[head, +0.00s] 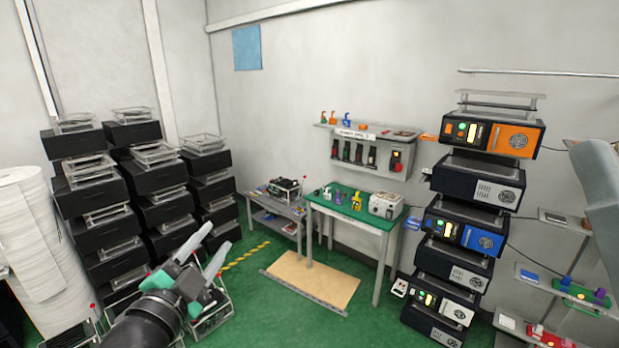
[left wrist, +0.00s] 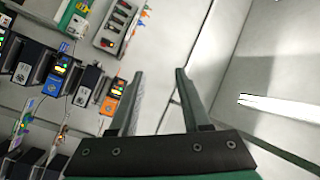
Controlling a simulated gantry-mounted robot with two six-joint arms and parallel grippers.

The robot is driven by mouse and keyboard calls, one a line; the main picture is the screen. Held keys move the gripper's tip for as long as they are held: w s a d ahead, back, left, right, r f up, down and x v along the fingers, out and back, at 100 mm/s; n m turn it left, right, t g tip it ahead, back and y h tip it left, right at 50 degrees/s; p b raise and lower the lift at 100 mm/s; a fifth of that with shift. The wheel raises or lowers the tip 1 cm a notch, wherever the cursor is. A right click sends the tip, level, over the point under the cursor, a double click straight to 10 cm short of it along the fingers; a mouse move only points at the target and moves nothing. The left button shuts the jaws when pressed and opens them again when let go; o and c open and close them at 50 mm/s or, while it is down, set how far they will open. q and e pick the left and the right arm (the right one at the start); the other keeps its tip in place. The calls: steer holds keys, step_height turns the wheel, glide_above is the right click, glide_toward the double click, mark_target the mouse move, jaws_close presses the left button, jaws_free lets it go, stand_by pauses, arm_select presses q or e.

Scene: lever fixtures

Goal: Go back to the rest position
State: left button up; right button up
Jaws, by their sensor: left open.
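My left gripper (head: 219,236) is in the lower left of the head view, its two pale fingers spread apart. The arm comes in from the bottom edge. The fingers point up and to the right, with nothing between them. In the left wrist view the left gripper (left wrist: 159,73) shows two separate fingers, with bare wall and floor-level surfaces behind them. My right gripper does not show in either view.
Stacks of black boxes (head: 92,190) stand at the left behind the gripper. A green-topped table (head: 352,212) stands in the middle. A tower of lit devices (head: 491,134) and shelves are at the right. Green floor (head: 290,320) is open in front.

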arm_select(q)
steer(key=s+r+n+t, duration=0.9)
steer(key=s+r+n, duration=0.2)
steer(key=s+r, duration=1)
steer(key=shift+s+a+r+n+y, duration=0.3)
steer(key=shift+s+n, duration=0.1)
steer(key=shift+s, duration=0.6)
